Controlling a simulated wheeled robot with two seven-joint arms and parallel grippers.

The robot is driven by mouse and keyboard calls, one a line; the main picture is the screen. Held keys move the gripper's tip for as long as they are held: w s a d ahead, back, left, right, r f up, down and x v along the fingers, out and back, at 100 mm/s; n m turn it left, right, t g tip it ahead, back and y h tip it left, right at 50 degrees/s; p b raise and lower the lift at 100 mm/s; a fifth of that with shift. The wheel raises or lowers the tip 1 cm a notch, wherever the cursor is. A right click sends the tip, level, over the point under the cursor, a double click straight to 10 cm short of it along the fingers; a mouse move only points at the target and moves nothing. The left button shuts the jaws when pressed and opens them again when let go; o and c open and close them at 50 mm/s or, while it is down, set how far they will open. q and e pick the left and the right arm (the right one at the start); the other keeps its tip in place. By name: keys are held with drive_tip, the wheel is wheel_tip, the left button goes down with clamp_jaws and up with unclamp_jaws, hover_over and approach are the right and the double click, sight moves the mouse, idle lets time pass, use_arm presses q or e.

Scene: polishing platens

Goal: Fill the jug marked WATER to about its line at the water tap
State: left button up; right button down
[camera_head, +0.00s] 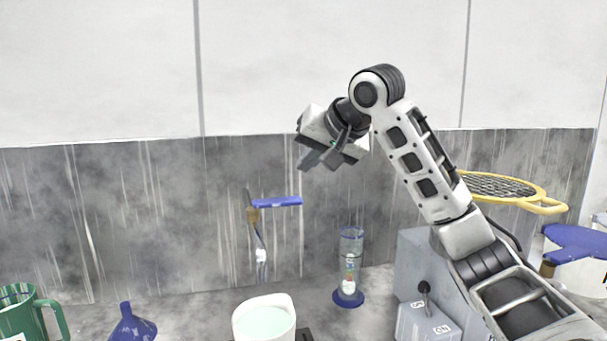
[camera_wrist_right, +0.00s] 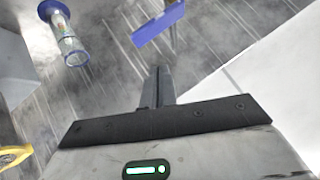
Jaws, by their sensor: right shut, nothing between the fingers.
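A white jug (camera_head: 264,322) stands at the bottom middle of the head view, with a pale greenish surface inside. No WATER mark or line is visible on it. A brass tap (camera_head: 252,215) with a blue lever (camera_head: 276,202) is on the grey wall behind it. The lever also shows in the right wrist view (camera_wrist_right: 160,22). A pale streak hangs below the tap; I cannot tell whether it is running water. My right gripper (camera_head: 322,157) is shut and empty, above and right of the lever, apart from it. Its closed fingers show in the wrist view (camera_wrist_right: 158,86). My left gripper is out of view.
A green jug (camera_head: 24,318) and a blue funnel (camera_head: 131,325) stand at left. A clear cylinder (camera_head: 350,262) on a blue base is right of the tap.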

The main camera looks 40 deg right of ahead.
drive_tip(key=v, duration=0.3)
drive_tip(key=a+v, duration=0.1)
drive_tip(key=v, duration=0.1)
drive_tip(key=shift+s+r, duration=0.1)
drive_tip(key=shift+r, duration=0.35)
idle(1.0)
